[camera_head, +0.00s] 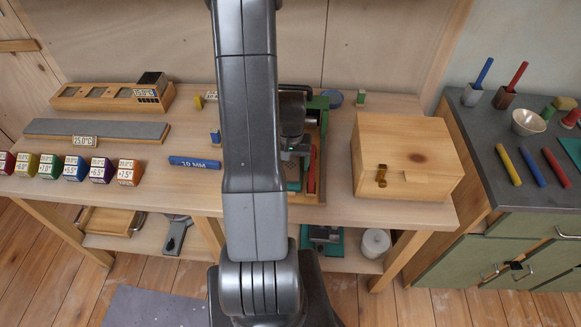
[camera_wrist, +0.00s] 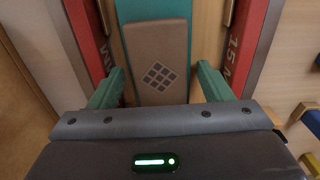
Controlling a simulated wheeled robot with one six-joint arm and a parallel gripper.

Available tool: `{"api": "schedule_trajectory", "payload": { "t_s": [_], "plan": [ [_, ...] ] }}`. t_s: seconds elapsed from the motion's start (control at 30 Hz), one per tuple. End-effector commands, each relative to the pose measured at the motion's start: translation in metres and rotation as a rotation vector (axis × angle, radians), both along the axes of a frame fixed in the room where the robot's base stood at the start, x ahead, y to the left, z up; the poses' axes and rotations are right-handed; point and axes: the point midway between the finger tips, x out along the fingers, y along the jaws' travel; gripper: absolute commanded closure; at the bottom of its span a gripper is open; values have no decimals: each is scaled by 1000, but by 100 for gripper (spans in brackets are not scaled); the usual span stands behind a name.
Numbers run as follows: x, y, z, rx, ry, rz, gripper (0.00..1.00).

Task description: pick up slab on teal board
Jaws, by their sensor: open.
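The slab (camera_wrist: 158,45) is a brown block with a grid of dark squares on its face. It lies on the teal board (camera_wrist: 150,9), which shows beyond and beside it in the wrist view. My gripper (camera_wrist: 159,78) is open, with one teal finger on each side of the slab's near end. Gaps show between the fingers and the slab; whether the fingers are down at its height I cannot tell. In the head view my arm hides most of this spot; a bit of the teal board (camera_head: 293,186) shows beside my gripper (camera_head: 294,158).
Red bars (camera_wrist: 247,45) (camera_wrist: 88,40) flank the board. On the bench (camera_head: 335,200) a wooden box (camera_head: 405,150) stands to the right. A blue bar (camera_head: 195,163), several colored cubes (camera_head: 75,168) and a grey strip (camera_head: 60,130) lie left. Bare bench lies between box and tray.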

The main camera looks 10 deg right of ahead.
Motion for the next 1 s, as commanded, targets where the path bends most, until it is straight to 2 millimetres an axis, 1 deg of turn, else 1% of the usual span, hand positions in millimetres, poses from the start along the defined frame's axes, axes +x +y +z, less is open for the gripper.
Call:
{"api": "schedule_trajectory", "payload": {
  "t_s": [0.1, 0.3, 0.37, 0.5, 0.53, 0.83, 0.93, 1.0],
  "plan": [
    [0, 0, -3, 0, 0, 0, 27],
    [0, 0, -3, 0, 0, 0, 27],
    [0, 0, -3, 0, 0, 0, 39],
    [0, 0, -3, 0, 0, 0, 67],
    [0, 0, -3, 0, 0, 0, 71],
    [1, 0, 0, -1, -3, 0, 71],
    [1, 0, 9, -1, -4, 0, 71],
    [1, 0, 18, -1, -5, 0, 71]
  ]
}}
